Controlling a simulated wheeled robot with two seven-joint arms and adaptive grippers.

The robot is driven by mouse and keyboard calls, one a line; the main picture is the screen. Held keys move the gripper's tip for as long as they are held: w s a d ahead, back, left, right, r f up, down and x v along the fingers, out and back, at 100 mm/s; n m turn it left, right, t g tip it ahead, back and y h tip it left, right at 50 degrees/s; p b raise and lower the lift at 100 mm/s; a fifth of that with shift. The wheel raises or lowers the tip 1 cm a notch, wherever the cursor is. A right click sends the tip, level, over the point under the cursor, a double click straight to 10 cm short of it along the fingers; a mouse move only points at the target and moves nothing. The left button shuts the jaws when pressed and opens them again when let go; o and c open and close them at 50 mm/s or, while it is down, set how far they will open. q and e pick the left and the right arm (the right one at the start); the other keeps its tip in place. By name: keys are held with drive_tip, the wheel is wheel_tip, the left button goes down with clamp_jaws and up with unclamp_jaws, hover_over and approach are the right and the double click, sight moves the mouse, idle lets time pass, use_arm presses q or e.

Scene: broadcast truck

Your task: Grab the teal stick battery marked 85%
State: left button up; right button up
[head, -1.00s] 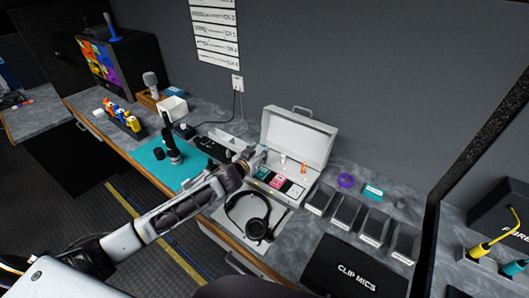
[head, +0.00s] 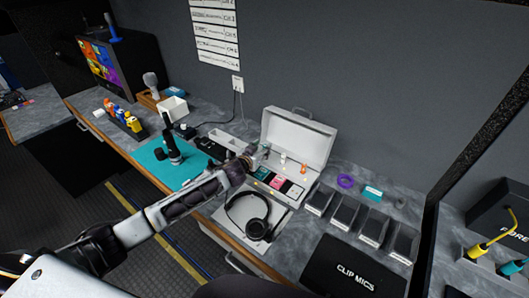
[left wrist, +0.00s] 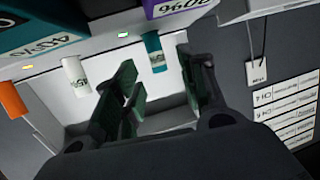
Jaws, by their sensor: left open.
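The teal stick battery (left wrist: 155,54) stands in the white case and shows in the left wrist view, between and beyond the fingertips. Its small label is upside down and hard to read. My left gripper (left wrist: 157,68) is open, with one finger on each side of the teal stick; I cannot tell whether they touch it. In the head view my left gripper (head: 260,156) is over the left part of the open case (head: 298,136) and largely hides the teal stick. A white stick (left wrist: 76,77) and an orange stick (left wrist: 13,99) stand to the left. My right gripper is not in view.
A teal block (left wrist: 40,38) marked 40% and a purple block (left wrist: 178,6) marked 96% sit close by in the case. Headphones (head: 248,215) lie in front. Dark packs (head: 345,215) stand right. The raised case lid is behind the sticks.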

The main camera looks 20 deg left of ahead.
use_arm(q)
drive_tip(key=shift+w+d+f, duration=0.1)
drive_tip(key=shift+w+f, duration=0.1)
drive_tip(key=shift+w, duration=0.45)
clamp_jaws()
